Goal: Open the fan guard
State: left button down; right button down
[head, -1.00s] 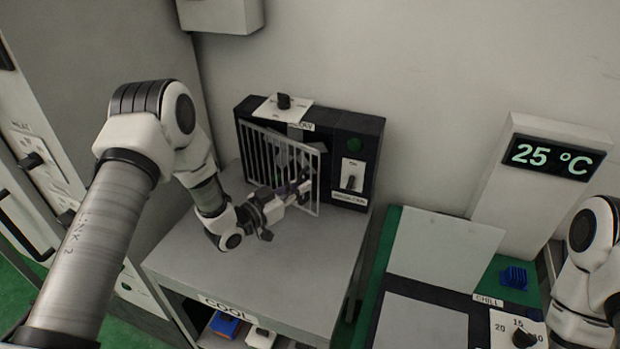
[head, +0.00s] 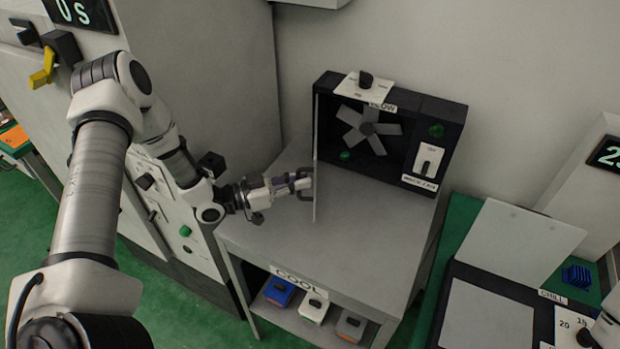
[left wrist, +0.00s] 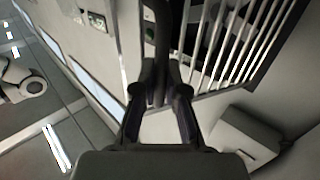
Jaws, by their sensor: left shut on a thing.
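The fan guard (head: 316,165) is swung out from the left side of the black fan box (head: 452,113). In the head view it shows nearly edge-on, as a thin pale strip, and the grey fan (head: 368,129) is uncovered. My left gripper (head: 302,183) is at the guard's left face, low down. In the left wrist view the guard's white bars (left wrist: 238,45) run at the upper right, and the left gripper (left wrist: 160,88) is shut on a dark handle (left wrist: 156,40). My right gripper is out of view.
The grey table top (head: 350,230) below the guard is clear. A tall grey cabinet (head: 225,85) stands left. A chill station (head: 490,320) is at right.

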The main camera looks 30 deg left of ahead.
pick_arm(q)
jog(key=shift+s+a+f, duration=0.1)
jog(key=shift+s+a, duration=0.05)
jog(key=shift+a, duration=0.45)
jog(key=shift+s+a, duration=0.15)
jog(key=shift+a, duration=0.45)
jog(key=c, duration=1.2)
grip_release()
jog(key=v, duration=0.7)
jog(key=shift+s+a, duration=0.15)
